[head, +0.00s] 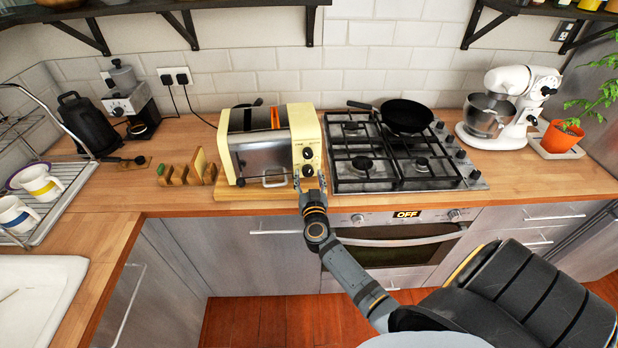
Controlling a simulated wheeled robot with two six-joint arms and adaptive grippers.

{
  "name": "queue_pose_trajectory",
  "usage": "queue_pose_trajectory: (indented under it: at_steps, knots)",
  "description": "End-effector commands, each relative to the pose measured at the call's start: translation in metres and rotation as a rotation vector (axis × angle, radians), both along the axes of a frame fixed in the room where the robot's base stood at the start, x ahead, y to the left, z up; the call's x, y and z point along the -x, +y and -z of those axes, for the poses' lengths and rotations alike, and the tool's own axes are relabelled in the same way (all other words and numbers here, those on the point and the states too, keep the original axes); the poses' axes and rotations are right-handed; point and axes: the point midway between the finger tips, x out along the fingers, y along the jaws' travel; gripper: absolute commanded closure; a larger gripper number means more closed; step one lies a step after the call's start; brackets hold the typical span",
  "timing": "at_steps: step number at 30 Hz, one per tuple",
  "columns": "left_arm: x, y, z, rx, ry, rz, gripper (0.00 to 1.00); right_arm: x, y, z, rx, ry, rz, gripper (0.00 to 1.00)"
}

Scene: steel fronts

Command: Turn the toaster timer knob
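The toaster (268,143) is cream-yellow with a steel front and stands on a wooden board (240,192) on the counter. Its cream right panel carries dark round knobs, an upper knob (308,153) and a lower knob (308,170). I cannot read which one is the timer. My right gripper (309,182) is at the panel's lower edge, just below the lower knob. Its fingers are small and partly hidden, so I cannot tell whether they touch the knob or are open or shut. My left gripper is not in view.
A gas stove (370,182) with a black pan (406,115) is close on the toaster's right. A small wooden rack (172,177) is on its left. The oven handle (400,238) and counter edge lie near my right arm.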

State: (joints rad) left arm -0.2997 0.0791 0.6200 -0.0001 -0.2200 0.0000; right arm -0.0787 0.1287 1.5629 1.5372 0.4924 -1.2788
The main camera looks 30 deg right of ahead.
Motion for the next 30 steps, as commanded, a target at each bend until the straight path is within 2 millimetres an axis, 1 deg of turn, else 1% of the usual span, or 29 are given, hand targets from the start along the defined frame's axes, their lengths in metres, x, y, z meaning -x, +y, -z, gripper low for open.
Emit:
queue_pose_trajectory:
  at_steps: [1, 10, 30]
  knots:
    - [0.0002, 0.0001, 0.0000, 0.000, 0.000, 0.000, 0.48, 0.0000, 0.0001, 0.0001, 0.000, 0.000, 0.000, 0.54]
    - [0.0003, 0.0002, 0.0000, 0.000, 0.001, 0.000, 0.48, 0.0002, 0.0003, 0.0001, 0.000, 0.000, 0.000, 0.95]
    - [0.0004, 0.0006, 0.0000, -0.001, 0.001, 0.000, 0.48, 0.0002, 0.0005, 0.0003, -0.001, 0.000, 0.000, 0.95]
